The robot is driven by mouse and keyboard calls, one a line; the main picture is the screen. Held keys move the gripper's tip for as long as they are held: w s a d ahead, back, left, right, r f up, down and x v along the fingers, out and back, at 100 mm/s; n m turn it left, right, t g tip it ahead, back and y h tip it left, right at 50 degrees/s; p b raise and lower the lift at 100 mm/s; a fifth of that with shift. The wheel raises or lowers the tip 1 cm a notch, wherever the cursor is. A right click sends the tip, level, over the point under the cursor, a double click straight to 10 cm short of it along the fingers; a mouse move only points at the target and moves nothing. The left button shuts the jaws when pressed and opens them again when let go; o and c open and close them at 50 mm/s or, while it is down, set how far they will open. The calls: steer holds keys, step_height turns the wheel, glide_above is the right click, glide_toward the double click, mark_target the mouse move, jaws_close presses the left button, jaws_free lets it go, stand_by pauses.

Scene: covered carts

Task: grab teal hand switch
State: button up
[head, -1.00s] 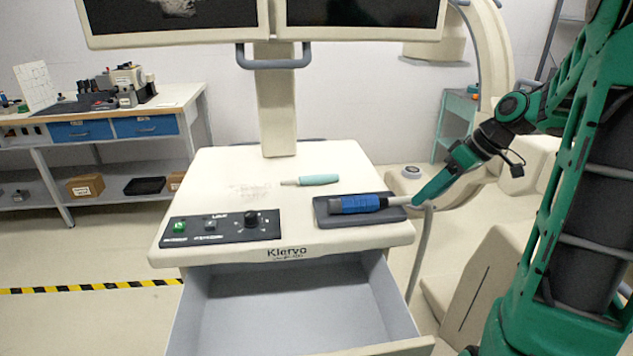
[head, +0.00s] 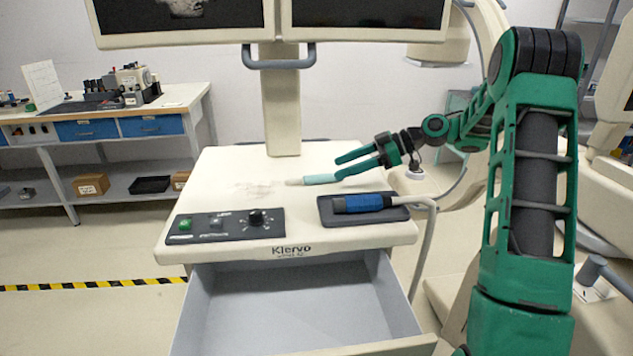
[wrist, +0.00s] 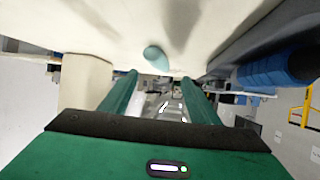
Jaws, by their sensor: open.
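The teal hand switch (head: 318,179) lies on the cream cart top (head: 225,170), its pale tip pointing left. In the wrist view its rounded teal end (wrist: 156,57) shows ahead, between the lines of my two fingers. My gripper (head: 338,170) is open, its green fingers reaching left over the cart top towards the switch's right end. In the wrist view the fingers (wrist: 155,78) stand apart with nothing between them. Whether a fingertip touches the switch, I cannot tell.
A blue-bodied probe (head: 362,203) lies on a dark pad (head: 328,214) nearer the front right. A black control panel (head: 222,226) is at the front left. Below, a grey drawer (head: 300,300) stands open. Two monitors (head: 180,18) hang above the cart.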

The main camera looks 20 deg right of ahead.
mark_target(317, 175)
steer(key=x, duration=0.7)
steer(key=shift+w+a, duration=0.2)
steer(key=shift+a, duration=0.25)
steer(key=c, duration=1.4)
